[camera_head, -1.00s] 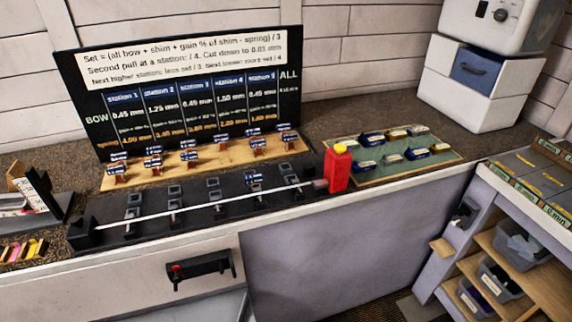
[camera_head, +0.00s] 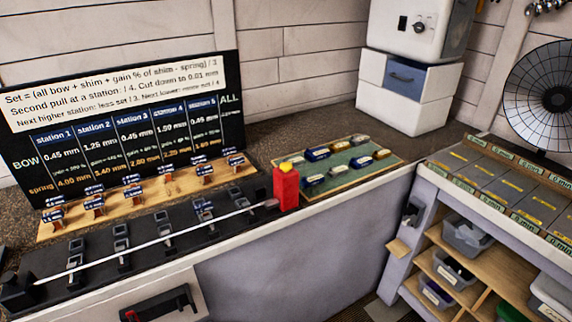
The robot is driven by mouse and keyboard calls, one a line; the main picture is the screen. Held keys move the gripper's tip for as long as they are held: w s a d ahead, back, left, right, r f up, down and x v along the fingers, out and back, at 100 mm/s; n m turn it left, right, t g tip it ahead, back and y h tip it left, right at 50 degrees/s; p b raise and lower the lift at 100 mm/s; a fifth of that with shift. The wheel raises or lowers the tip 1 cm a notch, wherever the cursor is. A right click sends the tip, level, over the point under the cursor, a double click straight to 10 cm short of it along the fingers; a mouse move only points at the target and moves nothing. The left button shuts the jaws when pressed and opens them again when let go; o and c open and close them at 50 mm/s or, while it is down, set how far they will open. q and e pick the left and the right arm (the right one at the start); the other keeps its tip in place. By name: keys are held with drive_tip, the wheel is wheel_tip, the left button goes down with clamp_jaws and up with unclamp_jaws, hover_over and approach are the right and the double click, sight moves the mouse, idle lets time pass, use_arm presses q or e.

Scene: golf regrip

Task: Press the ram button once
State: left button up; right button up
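A red block (camera_head: 287,189) with a yellow top button (camera_head: 286,167) stands upright at the right end of the black station fixture (camera_head: 190,232). I cannot tell from its looks alone whether it is the ram button. A thin white shaft (camera_head: 150,243) lies along the fixture, its right end close to the red block. A small red knob (camera_head: 131,316) shows on the dark bracket (camera_head: 165,303) on the bench front. Neither of my grippers is in view, and nothing of mine touches these things.
A wooden rack (camera_head: 150,197) of blue-labelled pieces stands behind the fixture, below a black board (camera_head: 120,120). A green tray (camera_head: 350,160) of small pieces lies right of the red block. A shelf unit (camera_head: 400,250) with bins, white boxes (camera_head: 405,95) and a round fan (camera_head: 540,90) stand right.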

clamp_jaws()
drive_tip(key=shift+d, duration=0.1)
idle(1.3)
